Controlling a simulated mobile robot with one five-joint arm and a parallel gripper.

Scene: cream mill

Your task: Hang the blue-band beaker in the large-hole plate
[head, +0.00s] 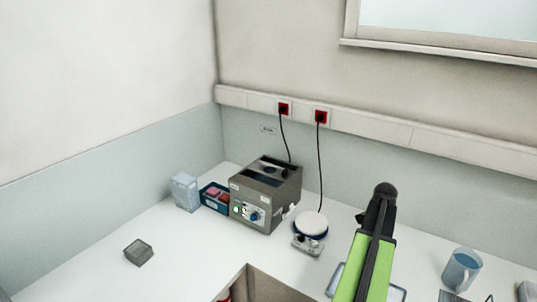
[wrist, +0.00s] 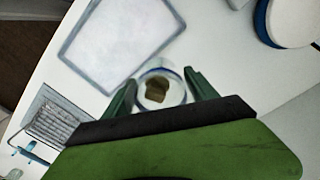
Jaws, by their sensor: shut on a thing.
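My gripper (wrist: 160,92) is shut on a small round beaker (wrist: 176,95), seen from above in the wrist view. The beaker has a pale rim with a bluish edge and something brown inside; the jaws hide its lower sides. In the head view my gripper (head: 383,200) is at the right of centre, over the bench, and hides the beaker. A grey bath unit (head: 250,190) with dark openings in its top stands left of the gripper, towards the wall. I cannot tell which part is the large-hole plate.
A round white-topped device (head: 312,222) stands between bath and gripper. A blue box with red items (head: 214,203), a pale blue container (head: 185,190) and a small grey block (head: 138,252) are left. A blue jug (head: 461,270) is right. A flat tray (wrist: 90,73) lies near the beaker.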

